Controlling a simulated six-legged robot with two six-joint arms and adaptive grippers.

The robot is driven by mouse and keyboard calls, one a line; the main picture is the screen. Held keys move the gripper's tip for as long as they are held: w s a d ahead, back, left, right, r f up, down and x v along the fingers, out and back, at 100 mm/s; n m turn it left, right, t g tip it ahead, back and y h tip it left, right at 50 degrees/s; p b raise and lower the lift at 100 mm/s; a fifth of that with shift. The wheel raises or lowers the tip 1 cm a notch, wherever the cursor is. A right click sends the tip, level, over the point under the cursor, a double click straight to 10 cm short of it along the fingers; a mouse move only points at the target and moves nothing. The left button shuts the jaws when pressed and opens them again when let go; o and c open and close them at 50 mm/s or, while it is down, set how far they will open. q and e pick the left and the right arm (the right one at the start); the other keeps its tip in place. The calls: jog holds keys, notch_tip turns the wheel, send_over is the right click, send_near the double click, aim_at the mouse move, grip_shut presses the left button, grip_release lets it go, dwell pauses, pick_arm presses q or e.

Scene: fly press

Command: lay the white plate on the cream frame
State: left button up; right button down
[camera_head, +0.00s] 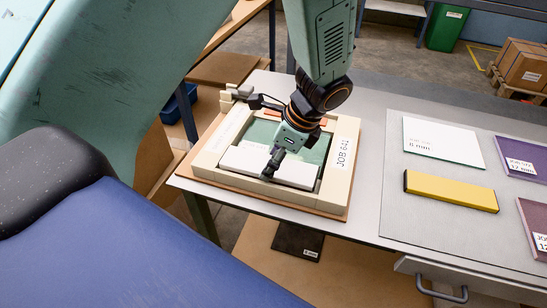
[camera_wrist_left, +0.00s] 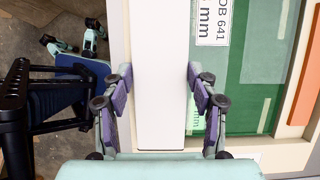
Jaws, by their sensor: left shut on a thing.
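The cream frame (camera_head: 340,180) lies on the left of the grey table, marked JOB 641, with a green bed (camera_head: 262,133) inside. The white plate (camera_head: 443,140) lies flat on the table to the right of the frame, apart from it, with a faint 8 mm marking. My left gripper (camera_head: 272,168) is over the front part of the frame, shut on a long white bar (camera_head: 240,160). The bar runs between the fingers in the left wrist view (camera_wrist_left: 160,75). Whether it touches the bed is hidden. My right gripper is not in view.
A yellow bar (camera_head: 450,191) with a dark end lies in front of the white plate. A purple plate (camera_head: 525,160) and a mauve plate (camera_head: 537,222) lie at the right. A drawer handle (camera_head: 441,290) juts from the table's front. Bare table lies between frame and plates.

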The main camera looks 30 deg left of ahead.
pick_arm(q)
jog(key=shift+d+f, duration=0.1)
jog(key=shift+f, duration=0.25)
jog(key=o, duration=1.3)
jog(key=shift+o, duration=0.2)
notch_tip(320, 180, up, 10)
